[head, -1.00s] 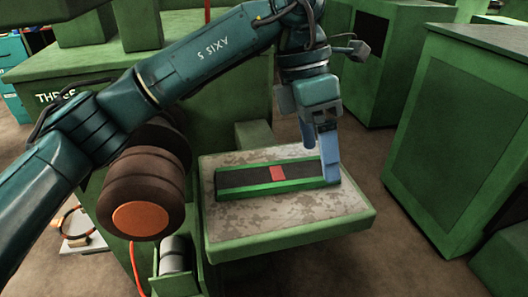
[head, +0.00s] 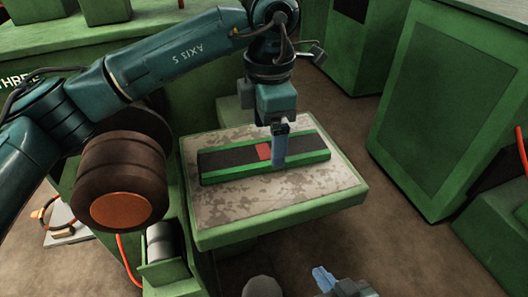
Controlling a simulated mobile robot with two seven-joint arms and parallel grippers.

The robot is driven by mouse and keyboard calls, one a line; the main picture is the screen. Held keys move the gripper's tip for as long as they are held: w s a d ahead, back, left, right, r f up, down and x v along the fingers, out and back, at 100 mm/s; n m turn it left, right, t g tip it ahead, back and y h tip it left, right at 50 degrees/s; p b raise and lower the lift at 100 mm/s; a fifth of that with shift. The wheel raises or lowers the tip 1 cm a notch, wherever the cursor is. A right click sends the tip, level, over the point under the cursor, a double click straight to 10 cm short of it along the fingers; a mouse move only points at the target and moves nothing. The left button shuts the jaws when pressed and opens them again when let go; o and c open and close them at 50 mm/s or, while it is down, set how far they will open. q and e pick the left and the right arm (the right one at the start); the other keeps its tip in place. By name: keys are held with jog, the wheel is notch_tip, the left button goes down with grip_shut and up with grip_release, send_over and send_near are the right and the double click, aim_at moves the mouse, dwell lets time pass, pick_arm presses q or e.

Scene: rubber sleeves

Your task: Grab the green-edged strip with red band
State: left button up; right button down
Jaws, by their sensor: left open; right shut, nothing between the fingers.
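The green-edged strip (head: 225,161) is dark on top with a red band (head: 264,152) near its middle. It lies flat on the mottled top of a green-rimmed table (head: 230,205). My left gripper (head: 279,157) points down at the strip, just right of the red band. One blue finger shows in front of the strip; the other is hidden behind it, and the jaws are open. Whether the fingers touch the strip I cannot tell. My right gripper (head: 322,277) is shut and empty at the bottom edge, well in front of the table.
A large green cabinet (head: 445,110) stands to the right, with floor between it and the table. Brown rollers with an orange end (head: 118,210) are left of the table. An orange hose (head: 522,150) shows at the right edge.

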aim_at(268, 150)
pick_arm(q)
notch_tip(268, 150, down, 3)
jog(key=shift+f, duration=0.15)
jog(key=shift+w, duration=0.1)
jog(key=shift+c, duration=0.2)
jog(key=c, duration=1)
